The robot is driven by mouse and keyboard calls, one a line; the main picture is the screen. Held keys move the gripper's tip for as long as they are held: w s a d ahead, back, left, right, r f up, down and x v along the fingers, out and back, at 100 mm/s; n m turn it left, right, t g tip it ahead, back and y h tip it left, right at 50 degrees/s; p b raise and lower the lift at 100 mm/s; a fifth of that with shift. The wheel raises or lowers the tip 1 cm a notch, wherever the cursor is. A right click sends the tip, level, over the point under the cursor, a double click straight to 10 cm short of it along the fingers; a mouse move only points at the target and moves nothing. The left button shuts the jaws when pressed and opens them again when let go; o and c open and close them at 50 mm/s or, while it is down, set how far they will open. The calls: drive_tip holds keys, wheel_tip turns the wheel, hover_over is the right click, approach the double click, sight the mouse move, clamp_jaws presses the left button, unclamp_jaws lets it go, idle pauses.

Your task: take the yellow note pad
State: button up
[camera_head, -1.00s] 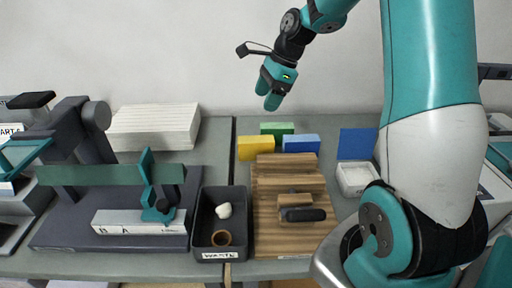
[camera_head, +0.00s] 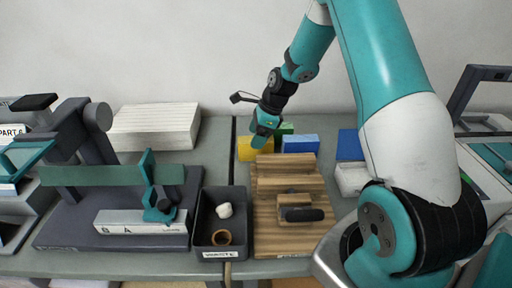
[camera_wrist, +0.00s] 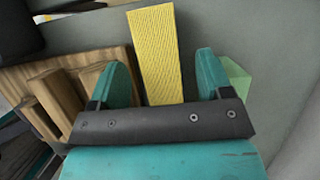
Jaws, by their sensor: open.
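The yellow note pad (camera_head: 246,150) stands at the back of the wooden rack, partly hidden by my gripper (camera_head: 262,138) in the head view. In the wrist view the yellow note pad (camera_wrist: 157,52) shows as a long ribbed face between the two teal fingers of my gripper (camera_wrist: 160,78). The fingers are apart, with a gap on both sides of the pad. The pad's lower end is hidden behind the dark gripper bar.
The green block (camera_head: 285,130) and blue block (camera_head: 300,144) stand close to the right of the yellow pad. The wooden rack (camera_head: 290,185) is in front. A dark waste bin (camera_head: 222,250) is at left front, and a white paper stack (camera_head: 155,130) is at the back left.

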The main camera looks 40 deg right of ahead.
drive_tip(key=shift+d+p+x, duration=0.1)
drive_tip(key=shift+p+x, duration=0.05)
drive_tip(key=shift+x, duration=0.85)
drive_tip(key=shift+d+p+x, duration=0.15)
drive_tip(key=shift+x, duration=0.85)
drive_tip(key=shift+s+f, duration=0.15)
drive_tip(key=shift+f, duration=0.1)
drive_tip(key=c, duration=1.1)
drive_tip(key=shift+r, duration=0.1)
